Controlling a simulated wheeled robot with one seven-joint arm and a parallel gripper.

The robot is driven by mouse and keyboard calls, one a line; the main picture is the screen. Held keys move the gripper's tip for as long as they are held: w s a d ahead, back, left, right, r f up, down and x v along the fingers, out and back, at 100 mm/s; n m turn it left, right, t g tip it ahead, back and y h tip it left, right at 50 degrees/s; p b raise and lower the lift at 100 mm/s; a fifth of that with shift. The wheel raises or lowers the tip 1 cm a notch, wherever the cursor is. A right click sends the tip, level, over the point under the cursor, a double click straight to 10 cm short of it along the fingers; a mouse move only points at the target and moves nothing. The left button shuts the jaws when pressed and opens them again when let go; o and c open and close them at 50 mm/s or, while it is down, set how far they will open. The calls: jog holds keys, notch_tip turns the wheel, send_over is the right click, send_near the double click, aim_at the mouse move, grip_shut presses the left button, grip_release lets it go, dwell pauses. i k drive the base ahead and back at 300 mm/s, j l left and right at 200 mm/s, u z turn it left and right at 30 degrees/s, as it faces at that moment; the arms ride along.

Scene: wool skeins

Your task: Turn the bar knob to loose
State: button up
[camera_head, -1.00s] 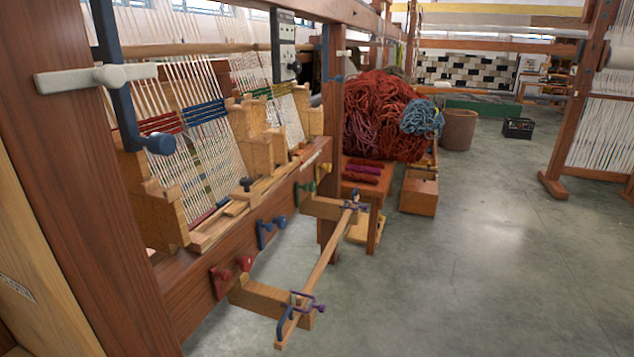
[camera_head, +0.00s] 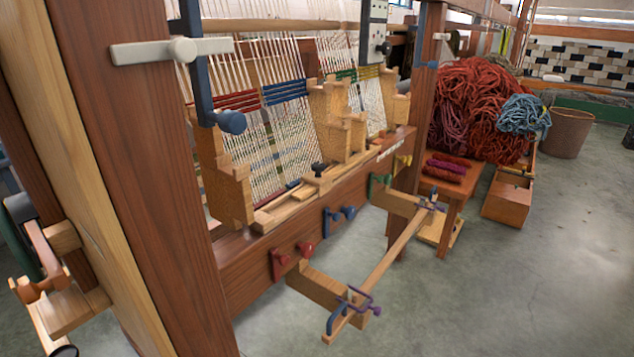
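A pale grey-white bar knob (camera_head: 183,50) with a round hub sits on the near upright wooden post of the loom, at the upper left. Its bar lies nearly level, slightly higher at the right end. I cannot read any loose or tight marking near it. A similar small pale bar (camera_head: 441,36) shows on the farther post; I cannot tell which one the task means. My gripper is not in view.
A dark blue lever (camera_head: 200,75) hangs just right of the near knob. A wooden beam (camera_head: 385,265) on brackets juts out from the loom's front. A stool (camera_head: 452,190) and red wool heap (camera_head: 470,105) stand beyond. Concrete floor at right (camera_head: 540,270) is clear.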

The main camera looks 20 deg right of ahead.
aim_at(318, 166)
jog(key=i+z, duration=0.3)
jog(key=z, duration=0.2)
jog(key=i+z, duration=0.3)
jog(key=z, duration=0.2)
